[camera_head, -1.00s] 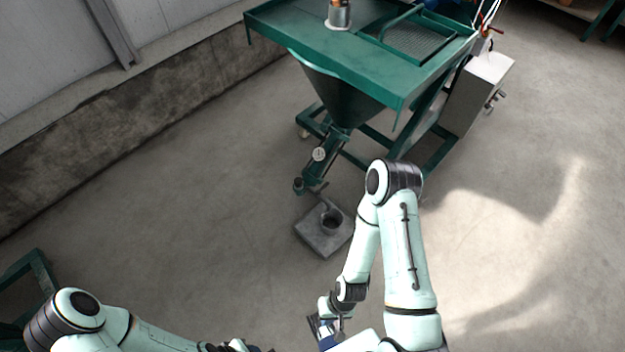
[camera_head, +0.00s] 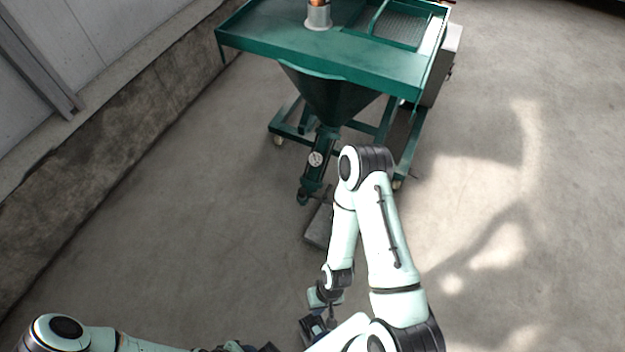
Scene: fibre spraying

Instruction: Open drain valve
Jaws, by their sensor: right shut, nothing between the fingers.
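The green spraying machine (camera_head: 330,52) stands ahead, with a hopper (camera_head: 325,95) that narrows down to a pipe carrying a round white gauge (camera_head: 316,159). The pipe's dark lower end (camera_head: 303,197) hangs near the floor. I cannot make out which part is the drain valve. My right gripper (camera_head: 313,328) is at the bottom middle, well short of the machine, shut and empty, partly hidden by my right arm. My left arm comes in along the bottom left; its gripper is not clearly visible at the bottom edge.
A low concrete wall (camera_head: 110,155) runs along the left. The floor between the wall and the machine is clear, as is the floor to the right.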

